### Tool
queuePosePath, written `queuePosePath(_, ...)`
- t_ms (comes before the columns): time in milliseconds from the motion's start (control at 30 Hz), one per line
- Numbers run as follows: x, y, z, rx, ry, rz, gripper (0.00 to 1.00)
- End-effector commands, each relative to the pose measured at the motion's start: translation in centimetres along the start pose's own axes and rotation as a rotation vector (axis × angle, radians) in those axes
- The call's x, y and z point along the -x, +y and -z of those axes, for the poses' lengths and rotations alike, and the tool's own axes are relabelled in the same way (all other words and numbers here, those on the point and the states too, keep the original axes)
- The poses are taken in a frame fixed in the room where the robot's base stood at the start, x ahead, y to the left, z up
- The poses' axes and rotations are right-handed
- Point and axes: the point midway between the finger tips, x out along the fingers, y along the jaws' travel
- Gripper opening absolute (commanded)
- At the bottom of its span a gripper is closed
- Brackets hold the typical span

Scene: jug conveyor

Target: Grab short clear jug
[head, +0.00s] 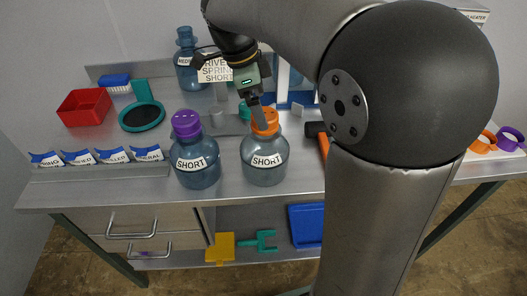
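A squat see-through grey jug (265,170) with an orange cap (265,120) and a label reading SHORT stands upright near the front edge of the steel table. A bluer jug (196,177) with a purple cap and the same label stands to its left. My gripper (259,115) points down from above at the orange cap, its fingers overlapping the cap in the head view. Whether they touch or grip it, or how far apart they are, cannot be told.
A taller blue jug (186,70) and a sign (216,70) stand behind. A red bin (84,106), a teal ring (142,116) and several label cards (113,155) are at left. An orange-handled tool (322,144) lies right of the grey jug. My arm hides the table's right part.

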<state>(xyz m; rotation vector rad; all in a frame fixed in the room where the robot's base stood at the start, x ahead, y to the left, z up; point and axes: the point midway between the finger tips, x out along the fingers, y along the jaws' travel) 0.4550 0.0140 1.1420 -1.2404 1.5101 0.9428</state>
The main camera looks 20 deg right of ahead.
Motion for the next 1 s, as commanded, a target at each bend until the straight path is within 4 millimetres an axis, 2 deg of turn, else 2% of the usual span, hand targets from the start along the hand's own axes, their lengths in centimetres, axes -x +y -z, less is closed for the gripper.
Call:
queuePosePath(100, -2.0, 0.1, 0.0, 0.0, 0.001, -0.003, 1.0)
queuePosePath(367, -3.8, 0.0, -0.1, 0.001, 0.0, -0.001, 1.0)
queuePosePath(700, -8.3, 0.0, -0.3, 0.001, 0.0, -0.001, 1.0)
queuePosePath(967, -8.6, 0.0, -0.4, 0.001, -0.001, 0.001, 1.0)
queuePosePath(1000, -8.6, 0.0, -0.4, 0.001, -0.001, 0.001, 0.89)
